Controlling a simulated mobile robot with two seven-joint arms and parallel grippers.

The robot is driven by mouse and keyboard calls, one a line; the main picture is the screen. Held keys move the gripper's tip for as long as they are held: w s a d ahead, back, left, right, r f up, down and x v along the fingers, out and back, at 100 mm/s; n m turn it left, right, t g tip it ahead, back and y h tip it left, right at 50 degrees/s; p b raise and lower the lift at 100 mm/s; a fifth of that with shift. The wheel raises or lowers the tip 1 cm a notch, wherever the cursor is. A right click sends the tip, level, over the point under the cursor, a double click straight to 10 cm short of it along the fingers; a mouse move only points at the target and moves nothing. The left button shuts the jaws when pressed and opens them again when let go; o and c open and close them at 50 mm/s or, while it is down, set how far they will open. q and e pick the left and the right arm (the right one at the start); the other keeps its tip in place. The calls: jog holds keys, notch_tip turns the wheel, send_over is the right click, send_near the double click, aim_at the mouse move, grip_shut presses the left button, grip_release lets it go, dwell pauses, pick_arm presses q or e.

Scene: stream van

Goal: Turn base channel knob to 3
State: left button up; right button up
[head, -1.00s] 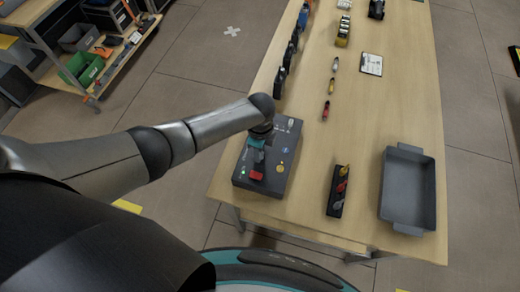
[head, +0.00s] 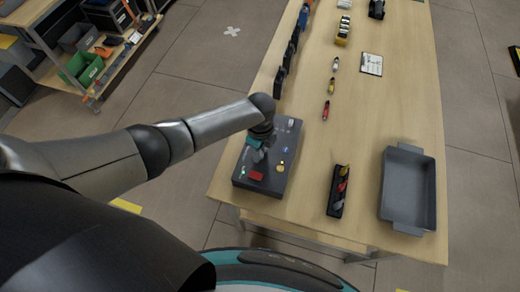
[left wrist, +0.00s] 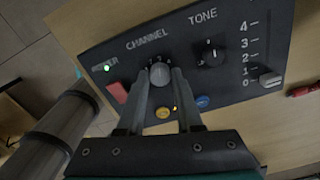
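The dark base box (head: 272,183) sits at the near left part of the table. In the left wrist view its panel (left wrist: 225,70) carries the labels CHANNEL and TONE. The grey channel knob (left wrist: 160,77) is between the two fingers of my left gripper (left wrist: 161,80), which lie close against its sides. Digits show just above the knob, partly covered by it and the fingers; I cannot read its setting. The tone knob (left wrist: 212,54) is to its right. In the head view my left gripper (head: 258,152) is low over the box. My right gripper is not in view.
A red switch (left wrist: 118,92), yellow button (left wrist: 163,112), blue button (left wrist: 203,101) and slider (left wrist: 270,78) surround the knobs. A dark holder (head: 336,205) and empty grey tray (head: 408,222) stand right. Dark items (head: 280,82) line the table's left edge.

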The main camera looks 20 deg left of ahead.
pick_arm(q)
jog(key=o, duration=0.4)
jog(key=shift+r, duration=0.65)
notch_tip(320, 180, up, 14)
jog(key=p, duration=0.2)
dwell(0.3)
